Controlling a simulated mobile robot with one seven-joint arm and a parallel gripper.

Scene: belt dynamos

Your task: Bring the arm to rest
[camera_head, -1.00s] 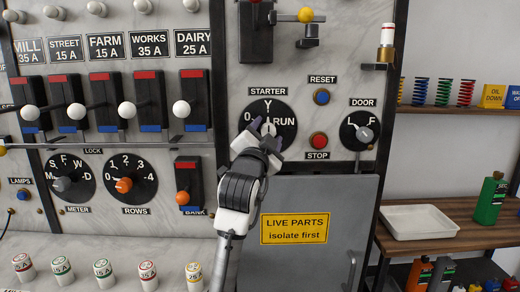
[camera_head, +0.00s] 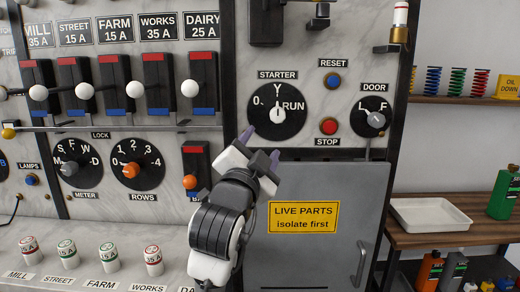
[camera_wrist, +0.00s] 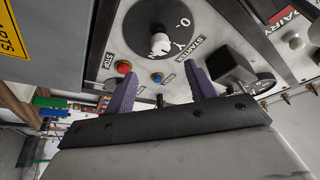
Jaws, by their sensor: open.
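My gripper (camera_head: 262,146) is in front of the panel, just below and left of the starter dial (camera_head: 278,112). Its two purple-grey fingers are apart with nothing between them. The starter dial is a black disc with a white knob, marked 0, Y and RUN. In the wrist view, the fingers of my gripper (camera_wrist: 160,92) stand apart, and the starter dial (camera_wrist: 150,22) with its white knob lies beyond them, apart from the fingers.
A grey door (camera_head: 325,225) with a yellow "LIVE PARTS" sign is right of my arm. Several levers with white knobs, such as the DAIRY lever (camera_head: 189,88), stand at upper left. Several fuses (camera_head: 110,256) stand on the ledge. A white tray (camera_head: 430,215) is at right.

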